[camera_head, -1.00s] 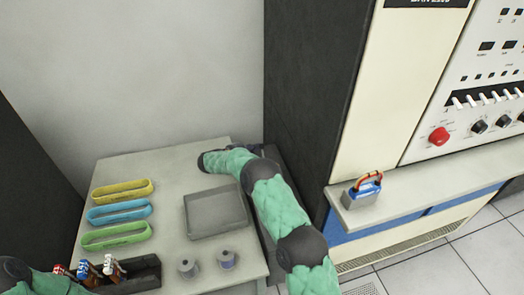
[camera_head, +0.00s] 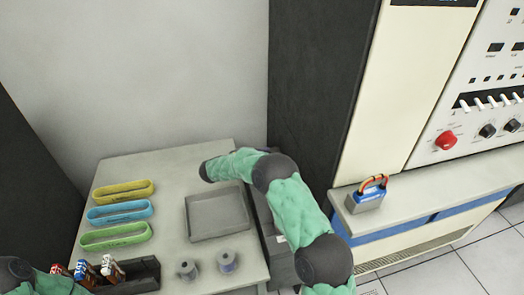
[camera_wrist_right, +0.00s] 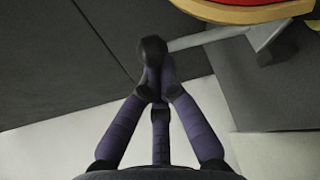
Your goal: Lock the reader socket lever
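A grey lever (camera_wrist_right: 225,34) with a dark round knob (camera_wrist_right: 152,48) shows in the right wrist view, against dark grey panels. My right gripper (camera_wrist_right: 156,85) has its purple fingers brought together, with the tips right at the knob. The knob appears to touch or nearly touch the tips; I cannot tell if it is gripped. In the head view I cannot make out the right gripper, as my green right arm covers that area. A dark grey unit (camera_head: 281,265) stands partly hidden below that arm. My left gripper is out of view; only part of its arm shows at lower left.
A red part with a yellow rim (camera_wrist_right: 245,14) is close above the lever. The table holds a grey tray (camera_head: 217,235), coloured bands (camera_head: 118,211), two spools (camera_head: 227,261) and a dark holder (camera_head: 140,277).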

